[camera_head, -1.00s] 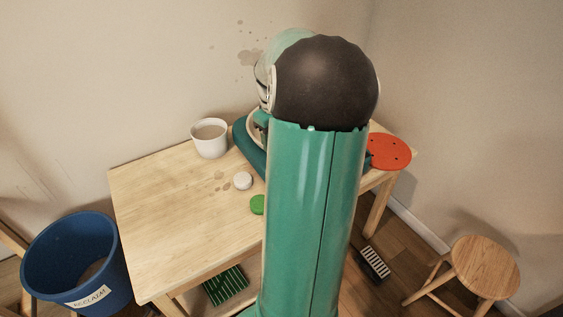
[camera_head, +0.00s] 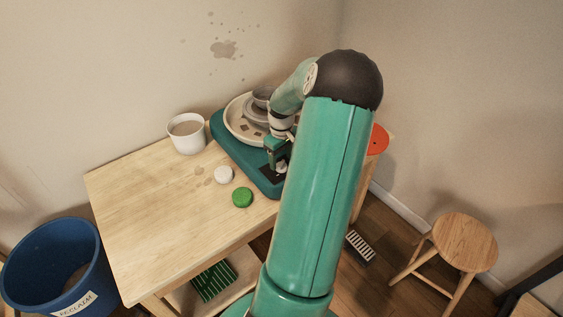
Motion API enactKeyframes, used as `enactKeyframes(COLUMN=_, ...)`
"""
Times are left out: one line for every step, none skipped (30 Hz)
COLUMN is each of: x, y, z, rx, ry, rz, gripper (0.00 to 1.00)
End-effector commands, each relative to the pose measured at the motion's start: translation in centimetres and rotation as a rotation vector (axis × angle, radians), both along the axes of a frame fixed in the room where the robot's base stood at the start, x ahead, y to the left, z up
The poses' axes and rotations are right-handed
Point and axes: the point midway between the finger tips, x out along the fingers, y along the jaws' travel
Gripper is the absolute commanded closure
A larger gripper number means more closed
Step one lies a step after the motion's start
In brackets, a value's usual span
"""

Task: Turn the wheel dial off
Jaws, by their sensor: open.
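The pottery wheel (camera_head: 228,146) has a teal base and stands on the wooden table, with a pale round splash pan (camera_head: 232,125) and a grey piece on its wheel head. A dark panel (camera_head: 267,173) shows on the front right of the base. My gripper (camera_head: 281,165) is open and points down over this panel. I cannot make out the dial; it is hidden by the gripper and arm or too small to tell. I cannot tell whether the gripper touches anything.
A white bucket (camera_head: 187,134), a white round piece (camera_head: 223,175) and a green round piece (camera_head: 242,197) are on the table (camera_head: 150,205). A red disc (camera_head: 378,139) is behind my arm. A blue bin (camera_head: 55,270), a stool (camera_head: 452,240) and a foot pedal (camera_head: 359,247) stand around. The table's left part is clear.

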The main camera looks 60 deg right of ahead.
Motion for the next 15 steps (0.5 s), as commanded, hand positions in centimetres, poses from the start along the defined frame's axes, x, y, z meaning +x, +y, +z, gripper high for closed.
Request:
enactKeyframes(x=0.0, y=0.0, z=-0.8, rx=0.002, ry=-0.001, rz=-0.001, gripper=0.41)
enactKeyframes(x=0.0, y=0.0, z=-1.1, rx=0.001, ry=0.0, rz=-0.001, gripper=0.41)
enactKeyframes(x=0.0, y=0.0, z=-1.5, rx=0.001, ry=0.001, rz=0.0, gripper=0.41)
enactKeyframes(x=0.0, y=0.0, z=-1.8, rx=0.001, ry=0.001, rz=0.0, gripper=0.41)
enactKeyframes(x=0.0, y=0.0, z=-2.0, rx=0.001, ry=0.0, rz=0.0, gripper=0.41)
enactKeyframes(x=0.0, y=0.0, z=-2.2, rx=0.0, ry=0.0, rz=0.0, gripper=0.41)
enactKeyframes(x=0.0, y=0.0, z=-2.2, rx=0.0, ry=-0.001, rz=0.0, gripper=0.41)
enactKeyframes(x=0.0, y=0.0, z=-2.3, rx=-0.001, ry=-0.001, rz=-0.001, gripper=0.41)
enactKeyframes(x=0.0, y=0.0, z=-2.3, rx=-0.001, ry=-0.001, rz=-0.001, gripper=0.41)
enactKeyframes(x=0.0, y=0.0, z=-2.3, rx=-0.001, ry=-0.001, rz=-0.001, gripper=0.41)
enactKeyframes(x=0.0, y=0.0, z=-2.3, rx=-0.001, ry=-0.001, rz=-0.001, gripper=0.41)
enactKeyframes(x=0.0, y=0.0, z=-2.3, rx=-0.001, ry=-0.001, rz=-0.001, gripper=0.41)
enactKeyframes(x=0.0, y=0.0, z=-2.3, rx=-0.001, ry=-0.001, rz=-0.001, gripper=0.41)
enactKeyframes(x=0.0, y=0.0, z=-2.3, rx=-0.001, ry=-0.001, rz=-0.001, gripper=0.41)
enactKeyframes(x=0.0, y=0.0, z=-2.3, rx=-0.001, ry=-0.001, rz=-0.001, gripper=0.43)
